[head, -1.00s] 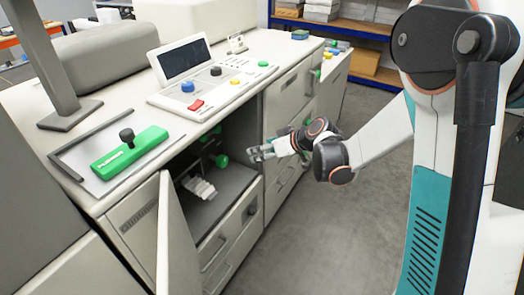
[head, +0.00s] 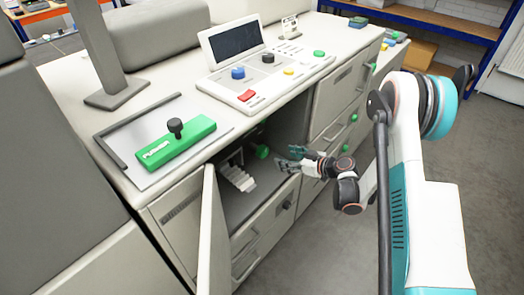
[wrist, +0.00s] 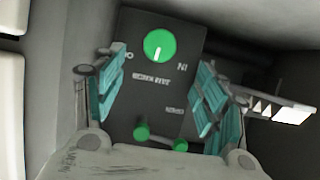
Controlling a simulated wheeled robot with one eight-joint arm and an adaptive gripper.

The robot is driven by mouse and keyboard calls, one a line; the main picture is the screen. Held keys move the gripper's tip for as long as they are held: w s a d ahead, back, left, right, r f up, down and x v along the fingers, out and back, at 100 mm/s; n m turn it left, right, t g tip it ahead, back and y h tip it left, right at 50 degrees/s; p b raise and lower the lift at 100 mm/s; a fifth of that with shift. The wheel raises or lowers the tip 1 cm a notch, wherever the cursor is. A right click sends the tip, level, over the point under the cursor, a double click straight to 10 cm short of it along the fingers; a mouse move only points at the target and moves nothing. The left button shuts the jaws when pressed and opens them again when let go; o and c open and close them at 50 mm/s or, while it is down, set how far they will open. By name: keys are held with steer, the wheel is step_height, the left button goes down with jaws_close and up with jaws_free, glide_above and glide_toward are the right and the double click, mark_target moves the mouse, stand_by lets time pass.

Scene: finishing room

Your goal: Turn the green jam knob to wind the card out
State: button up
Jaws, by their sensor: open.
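The green jam knob (wrist: 158,44) is round with a white mark, on a dark panel (wrist: 172,88) with upside-down lettering in the wrist view. It is ahead of my gripper (wrist: 158,95), whose teal fingers are spread left and right, apart from it and with nothing between them. In the head view my gripper (head: 287,160) is at the mouth of the open compartment, just right of a green knob (head: 262,151) inside. A pale pleated piece, perhaps the card (head: 238,178), lies in the compartment; a white pleated edge (wrist: 285,111) shows at right in the wrist view.
The open cabinet door (head: 208,230) stands left of the compartment. Two smaller green knobs (wrist: 141,132) (wrist: 180,145) sit below the panel's lettering. A control panel (head: 265,75) and a green block with a black knob (head: 175,143) are on the countertop. The floor at right is clear.

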mark_target(265, 153)
steer(key=b+x, duration=0.1)
steer(key=x, duration=1.1)
steer(key=shift+f+b, duration=0.15)
steer(key=shift+b, duration=0.2)
steer(key=shift+x, duration=0.75)
steer(key=c, duration=1)
